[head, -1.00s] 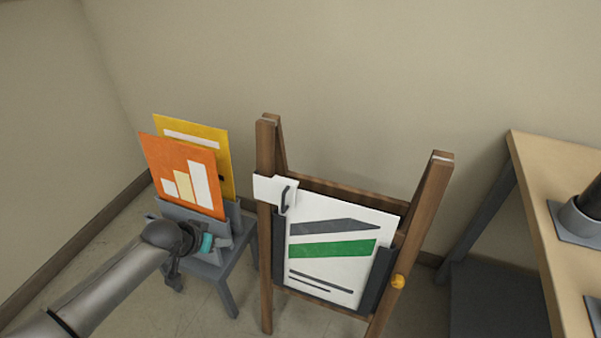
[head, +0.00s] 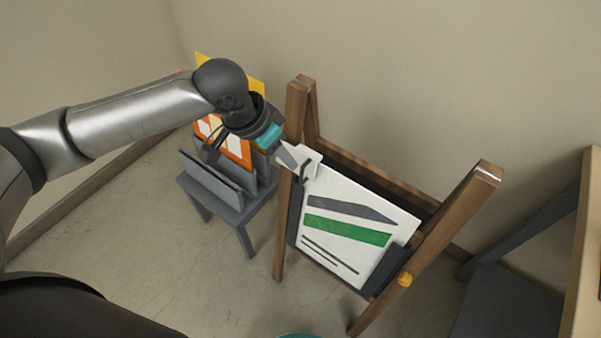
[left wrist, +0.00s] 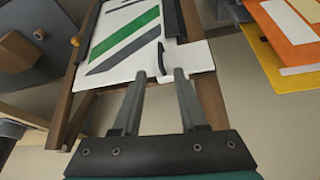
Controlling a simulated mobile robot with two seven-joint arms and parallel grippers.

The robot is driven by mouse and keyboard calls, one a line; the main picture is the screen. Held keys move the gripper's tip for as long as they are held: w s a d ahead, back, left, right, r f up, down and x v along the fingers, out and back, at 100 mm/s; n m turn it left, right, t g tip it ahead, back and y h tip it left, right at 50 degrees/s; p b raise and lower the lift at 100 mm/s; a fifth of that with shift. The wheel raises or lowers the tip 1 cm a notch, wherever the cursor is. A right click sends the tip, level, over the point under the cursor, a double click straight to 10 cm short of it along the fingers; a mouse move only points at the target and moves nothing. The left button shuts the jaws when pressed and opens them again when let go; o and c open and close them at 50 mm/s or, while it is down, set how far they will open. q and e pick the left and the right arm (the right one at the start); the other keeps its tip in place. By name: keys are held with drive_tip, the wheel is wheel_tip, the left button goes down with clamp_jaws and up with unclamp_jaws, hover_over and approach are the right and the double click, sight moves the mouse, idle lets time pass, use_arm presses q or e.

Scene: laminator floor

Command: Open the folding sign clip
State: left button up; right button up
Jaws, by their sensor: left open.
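The folding sign clip (head: 311,157) is a white plate with a dark handle at the upper left corner of the white sign (head: 385,218). The sign has a green stripe and grey stripes. The clip also shows in the left wrist view (left wrist: 192,56), lying over the sign's corner, with its dark handle (left wrist: 161,59). My left gripper (head: 292,158) is at the clip and partly hides it. In the left wrist view its fingers (left wrist: 160,76) are apart, with the handle between or just beyond the tips. I cannot tell whether they touch it. My right gripper is not seen.
The sign hangs in a wooden easel (head: 455,225) with dark side holders and a yellow knob (head: 405,280). A grey stand (head: 213,186) with orange and yellow boards is on the left, partly behind my arm. A table edge (head: 588,260) is at the right.

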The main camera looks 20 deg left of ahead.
sight(300, 178)
use_arm(q)
drive_tip(key=b+x, duration=0.3)
drive_tip(key=x, duration=0.7)
drive_tip(key=shift+f, duration=0.2)
drive_tip(key=shift+w+f, duration=0.1)
drive_tip(key=c, duration=0.4)
clamp_jaws()
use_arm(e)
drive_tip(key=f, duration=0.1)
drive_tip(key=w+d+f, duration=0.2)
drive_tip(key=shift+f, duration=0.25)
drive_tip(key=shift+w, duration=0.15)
